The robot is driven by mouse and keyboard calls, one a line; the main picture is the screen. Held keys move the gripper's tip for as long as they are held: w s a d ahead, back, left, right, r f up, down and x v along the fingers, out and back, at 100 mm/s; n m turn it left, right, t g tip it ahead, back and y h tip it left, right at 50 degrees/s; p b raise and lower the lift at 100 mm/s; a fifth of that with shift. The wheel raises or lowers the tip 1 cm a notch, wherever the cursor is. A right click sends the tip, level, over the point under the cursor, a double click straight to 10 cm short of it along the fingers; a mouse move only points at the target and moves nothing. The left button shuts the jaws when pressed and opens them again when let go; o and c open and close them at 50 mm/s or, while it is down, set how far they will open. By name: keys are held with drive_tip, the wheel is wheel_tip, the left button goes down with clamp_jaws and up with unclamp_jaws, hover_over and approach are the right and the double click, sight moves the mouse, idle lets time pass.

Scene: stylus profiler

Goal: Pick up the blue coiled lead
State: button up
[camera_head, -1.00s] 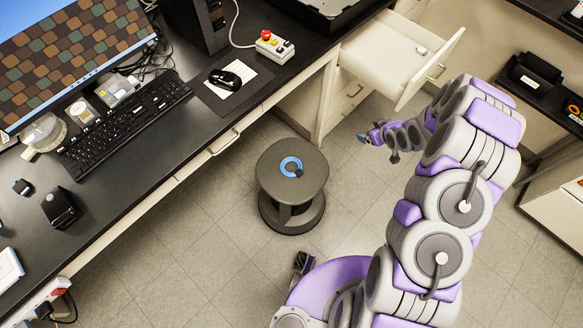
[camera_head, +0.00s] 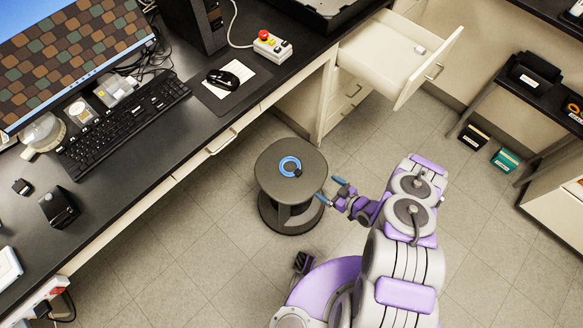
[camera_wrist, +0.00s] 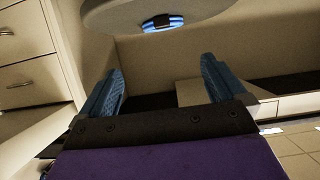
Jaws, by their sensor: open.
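The blue coiled lead (camera_head: 289,164) is a ring with a small black piece on it, lying flat on top of the round grey stool (camera_head: 268,183). In the wrist view the lead (camera_wrist: 174,22) shows as a thin blue band with a black middle, on the stool's top (camera_wrist: 110,17), upper middle. My gripper (camera_head: 331,190) is beside the stool's right edge in the head view, apart from the lead. In the wrist view my gripper's two blue fingers (camera_wrist: 160,82) are spread wide with nothing between them.
The dark desk (camera_head: 137,165) with keyboard (camera_head: 122,125) and mouse (camera_head: 224,79) runs along the left. An open drawer (camera_head: 385,55) juts out above right of the stool. A low shelf stands at the right. The floor around the stool is clear.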

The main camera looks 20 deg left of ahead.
drive_tip(key=b, duration=0.4)
approach(297, 171)
drive_tip(key=x, duration=0.4)
drive_tip(key=shift+w+r, duration=0.1)
drive_tip(key=shift+r, duration=0.1)
drive_tip(key=b+x, duration=0.2)
drive_tip(key=x, duration=0.3)
drive_tip(key=shift+f, duration=0.2)
drive_tip(key=shift+a, duration=0.2)
drive_tip(key=shift+d, duration=0.2)
drive_tip(key=c, duration=0.4)
drive_tip(key=shift+a, duration=0.1)
drive_tip(key=c, duration=1.4)
